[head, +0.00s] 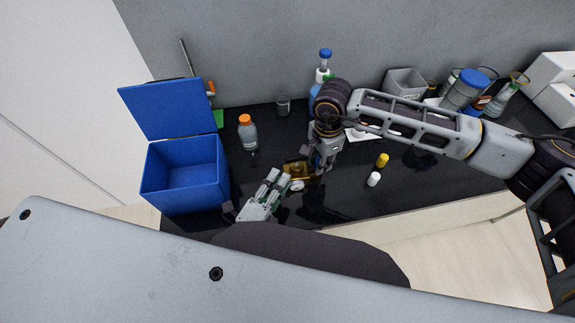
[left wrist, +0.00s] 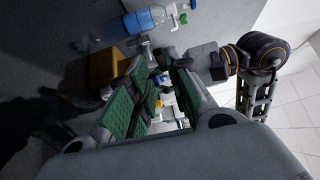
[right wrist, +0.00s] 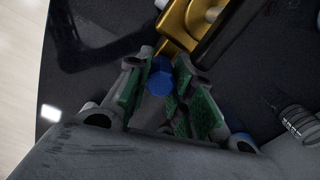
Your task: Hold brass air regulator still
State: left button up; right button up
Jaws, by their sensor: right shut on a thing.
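The brass air regulator (head: 299,170) lies on the black worktop between my two grippers, partly hidden by them. It shows as a gold body (right wrist: 181,22) at the top of the right wrist view and a brass block (left wrist: 103,67) in the left wrist view. My right gripper (right wrist: 158,82) is shut on a blue hexagonal piece (right wrist: 160,80) right beside the brass body; I cannot tell whether they are joined. My left gripper (head: 277,180) is close to the regulator's left side. Its green-padded fingers (left wrist: 158,85) are apart, with nothing clearly held between them.
An open blue box (head: 186,174) stands at the left. An orange-capped bottle (head: 247,132) and a small beaker (head: 283,105) stand behind. Yellow (head: 382,160) and white (head: 374,179) caps lie right. Glassware (head: 465,88) crowds the back right, beyond my right arm.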

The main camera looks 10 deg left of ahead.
aim_at(291, 162)
pick_arm(q)
jog(key=shift+x, duration=2.85)
grip_shut()
jog(key=shift+f, duration=0.1)
jog(key=shift+o, duration=0.9)
grip_release()
jog(key=c, duration=0.6)
